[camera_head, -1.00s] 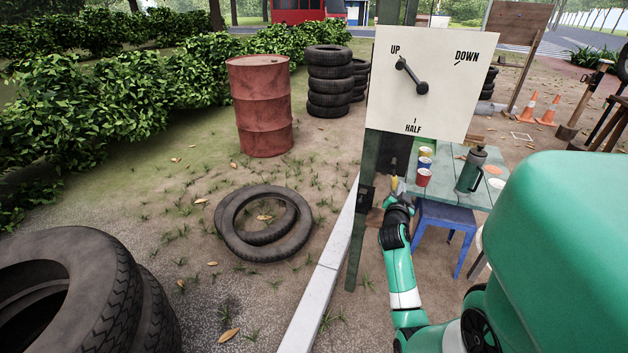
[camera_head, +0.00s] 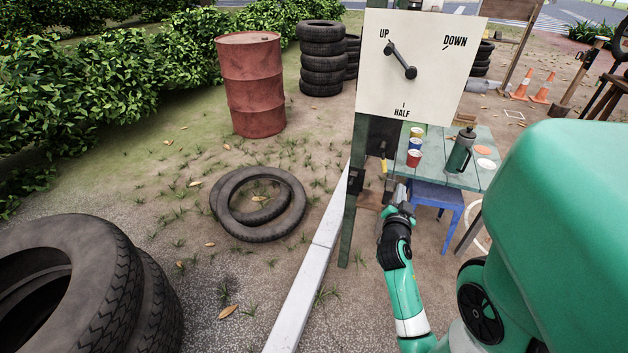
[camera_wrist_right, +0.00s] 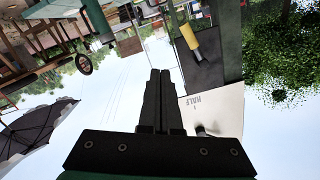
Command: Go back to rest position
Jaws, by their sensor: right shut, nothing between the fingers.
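My left gripper is not in view.
A green table (camera_head: 470,140) with cups (camera_head: 414,158) and a dark green pot (camera_head: 460,150) stands right of the post. A blue stool (camera_head: 440,197) is below.

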